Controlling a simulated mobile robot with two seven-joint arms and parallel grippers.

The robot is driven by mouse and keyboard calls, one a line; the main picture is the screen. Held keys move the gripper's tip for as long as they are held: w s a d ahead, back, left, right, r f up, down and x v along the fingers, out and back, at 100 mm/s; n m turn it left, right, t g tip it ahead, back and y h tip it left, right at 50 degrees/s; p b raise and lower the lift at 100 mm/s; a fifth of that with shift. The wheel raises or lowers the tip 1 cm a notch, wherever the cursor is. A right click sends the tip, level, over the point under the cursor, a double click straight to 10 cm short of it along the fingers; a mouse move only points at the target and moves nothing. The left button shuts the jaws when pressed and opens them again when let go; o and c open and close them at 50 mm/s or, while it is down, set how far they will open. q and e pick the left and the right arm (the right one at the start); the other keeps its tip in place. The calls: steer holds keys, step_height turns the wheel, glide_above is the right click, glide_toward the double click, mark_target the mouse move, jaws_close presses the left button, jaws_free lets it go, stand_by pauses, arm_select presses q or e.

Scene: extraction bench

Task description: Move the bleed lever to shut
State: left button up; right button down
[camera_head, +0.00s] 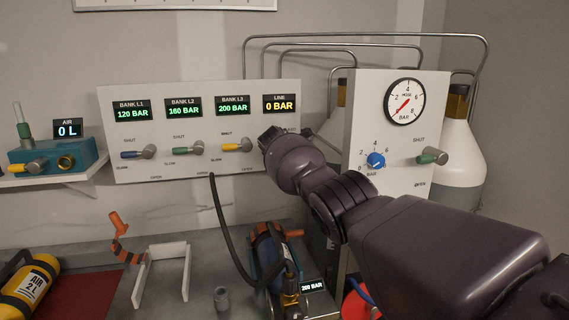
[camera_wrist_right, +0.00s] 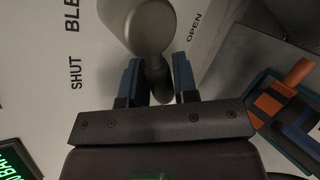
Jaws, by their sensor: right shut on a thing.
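The bleed lever (camera_wrist_right: 148,25) shows in the right wrist view as a grey round hub with a dark handle. Its hub sits on the white panel between the printed words SHUT, on the left, and OPEN, on the right. My right gripper (camera_wrist_right: 159,78) has its two blue fingers on either side of the handle and is shut on it. In the head view my right wrist covers the lever at the right end of the bank panel (camera_head: 190,108), below the LINE display (camera_head: 279,104), which reads 0 BAR. My left gripper is not in view.
Blue, green and yellow bank levers (camera_head: 236,146) stand left of my wrist. A gauge panel (camera_head: 360,130) with a blue knob (camera_head: 376,160) and green lever (camera_head: 431,156) stands close to the right. A cylinder (camera_head: 262,250) and black hose (camera_head: 226,215) are below.

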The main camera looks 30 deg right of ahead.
steer(key=shift+a+r+m+y, duration=0.1)
steer(key=shift+a+m+y, duration=0.05)
steer(key=shift+m+y, duration=0.2)
steer(key=shift+w+a+r+m+y+p, duration=0.15)
steer(key=shift+r+m+y+p, duration=0.15)
steer(key=shift+r+m+y, duration=0.45)
steer(key=shift+r+m+t+y, duration=0.2)
steer(key=shift+m+t+y, duration=0.1)
steer(key=shift+y, duration=0.2)
steer(key=shift+a+r+m+y, duration=0.15)
steer(key=shift+r+m+y, duration=0.15)
steer(key=shift+m+y, duration=0.15)
steer(key=shift+r, duration=0.1)
steer(key=c, duration=0.9)
jaws_free()
steer(key=shift+r, duration=0.1)
